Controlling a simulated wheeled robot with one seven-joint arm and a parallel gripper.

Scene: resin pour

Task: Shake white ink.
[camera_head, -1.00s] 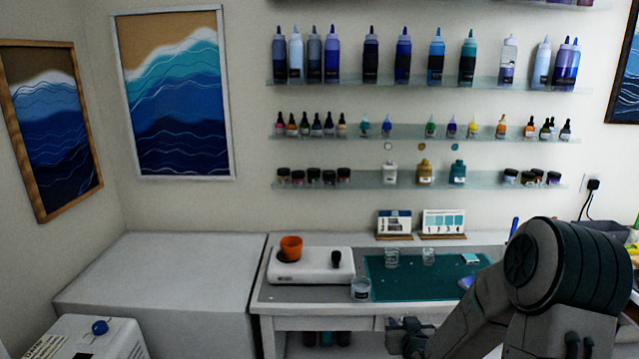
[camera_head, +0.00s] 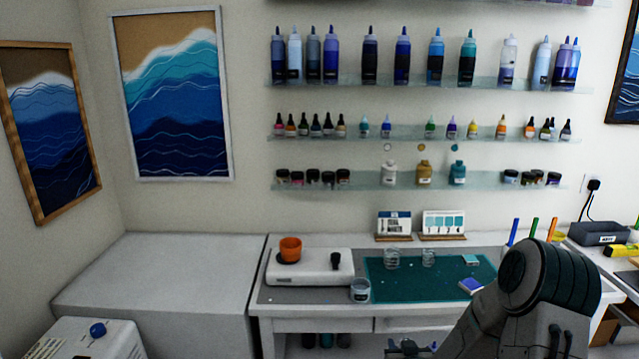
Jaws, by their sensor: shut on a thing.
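My gripper (camera_head: 408,348) shows only in part at the bottom edge, in front of the workbench drawers. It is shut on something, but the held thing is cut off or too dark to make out. On the lower shelf stand a white bottle (camera_head: 391,174), a gold bottle (camera_head: 425,173) and a teal bottle (camera_head: 457,173). Small dropper bottles (camera_head: 316,126) line the middle shelf, with gaps between some. I cannot tell which container is the white ink.
A white cabinet (camera_head: 160,280) stands left. Coloured markers (camera_head: 534,227) and a dark box (camera_head: 598,233) are at right. My arm covers the lower right.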

